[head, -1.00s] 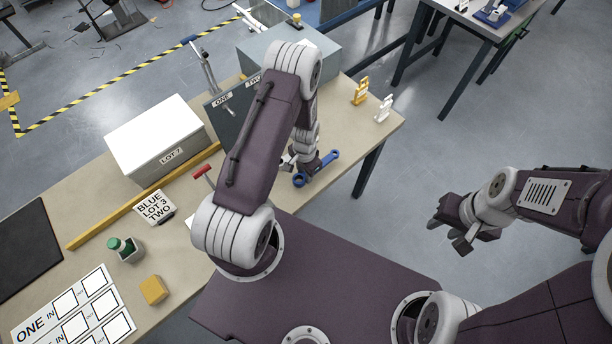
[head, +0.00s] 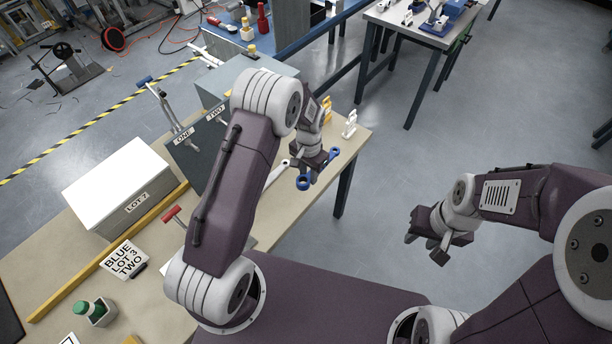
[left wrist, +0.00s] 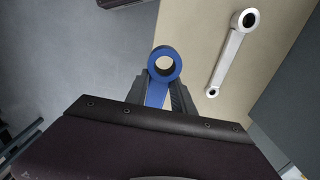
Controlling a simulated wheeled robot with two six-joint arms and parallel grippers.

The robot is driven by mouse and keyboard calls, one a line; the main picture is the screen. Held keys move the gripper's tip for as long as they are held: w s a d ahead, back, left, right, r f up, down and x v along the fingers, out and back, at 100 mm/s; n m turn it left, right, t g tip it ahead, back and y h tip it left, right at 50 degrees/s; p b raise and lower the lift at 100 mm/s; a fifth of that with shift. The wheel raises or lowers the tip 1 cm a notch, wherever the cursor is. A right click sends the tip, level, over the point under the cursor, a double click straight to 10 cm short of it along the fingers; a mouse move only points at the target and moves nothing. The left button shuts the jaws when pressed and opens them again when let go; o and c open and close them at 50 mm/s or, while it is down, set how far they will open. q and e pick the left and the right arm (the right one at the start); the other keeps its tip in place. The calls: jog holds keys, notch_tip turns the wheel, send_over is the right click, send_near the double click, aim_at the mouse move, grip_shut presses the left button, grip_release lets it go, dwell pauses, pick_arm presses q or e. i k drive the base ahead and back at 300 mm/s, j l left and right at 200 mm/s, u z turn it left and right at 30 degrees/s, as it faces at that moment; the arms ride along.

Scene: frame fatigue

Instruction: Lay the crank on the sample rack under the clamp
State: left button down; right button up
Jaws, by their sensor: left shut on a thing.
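My left gripper (head: 316,170) is shut on the blue crank (head: 303,183), whose two ringed ends stick out on either side of the fingers. In the left wrist view, one ring of the blue crank (left wrist: 164,64) shows beyond the fingers, near the table's edge. A dark panel with clamp levers (head: 183,137) and labels ONE and TWO stands left of my left arm. I cannot tell which part is the sample rack. My right gripper (head: 430,238) is open and empty over the floor on the right.
A silver crank (left wrist: 232,52) lies on the table beside the held one. Yellow (head: 326,110) and white (head: 350,124) stands are near the far corner. A LOT 7 box (head: 118,190), a yellow bar (head: 105,255), a BLUE LOT 3 TWO card (head: 124,260) and a red-handled tool (head: 173,214) are left.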

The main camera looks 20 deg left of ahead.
aim_at(171, 214)
jog(key=k+j+u, duration=0.5)
jog(key=k+j, duration=0.45)
